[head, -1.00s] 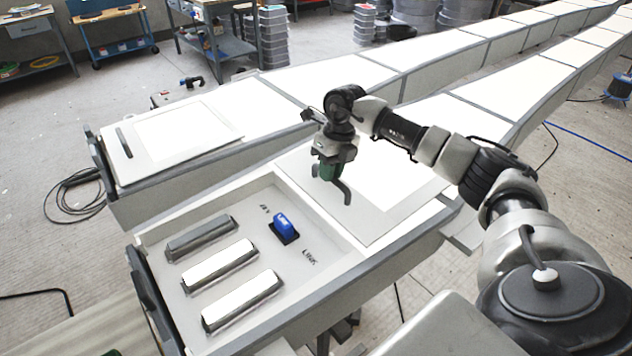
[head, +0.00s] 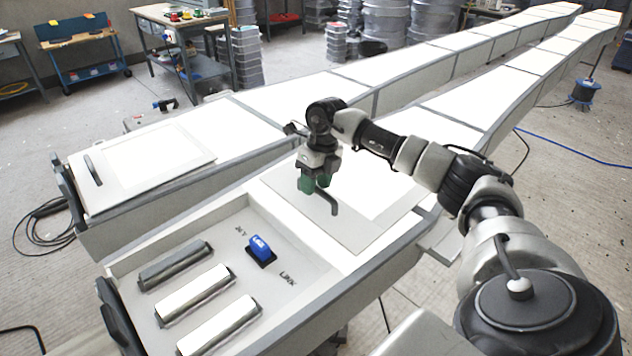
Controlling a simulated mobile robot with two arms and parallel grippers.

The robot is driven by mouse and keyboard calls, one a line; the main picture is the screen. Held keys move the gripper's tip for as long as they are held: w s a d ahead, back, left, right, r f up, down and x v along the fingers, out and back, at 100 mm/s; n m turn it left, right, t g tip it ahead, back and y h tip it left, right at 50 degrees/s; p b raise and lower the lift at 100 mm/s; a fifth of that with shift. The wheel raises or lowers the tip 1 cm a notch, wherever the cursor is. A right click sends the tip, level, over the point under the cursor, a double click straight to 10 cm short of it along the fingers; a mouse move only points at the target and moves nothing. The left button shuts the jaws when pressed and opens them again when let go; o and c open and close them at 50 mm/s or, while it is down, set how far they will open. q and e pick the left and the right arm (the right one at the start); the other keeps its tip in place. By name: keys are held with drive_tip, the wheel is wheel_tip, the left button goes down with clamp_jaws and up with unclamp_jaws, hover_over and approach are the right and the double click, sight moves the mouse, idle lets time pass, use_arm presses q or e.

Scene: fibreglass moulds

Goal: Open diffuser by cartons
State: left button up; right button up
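The near mould box has a white diffuser panel (head: 365,185) slid back along it. A dark curved handle (head: 332,208) stands on the panel's grey border. My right gripper (head: 315,185) points down, with its green-tipped fingers on either side of the handle's far end and shut on it; the contact is partly hidden. My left gripper is not in view. No cartons can be made out for certain.
A second mould box beside it on the left has its panel (head: 150,160) in place, with a handle (head: 93,170). Stacked grey tubs (head: 246,55) and workbenches stand behind. A black cable (head: 40,225) lies on the floor at left.

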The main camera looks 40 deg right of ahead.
wheel_tip(320, 180, up, 11)
drive_tip(key=d+b, duration=0.1)
drive_tip(key=d, duration=0.1)
drive_tip(key=shift+f+b, duration=0.2)
drive_tip(key=shift+b, duration=0.15)
drive_tip(key=shift+r, duration=0.1)
idle(0.4)
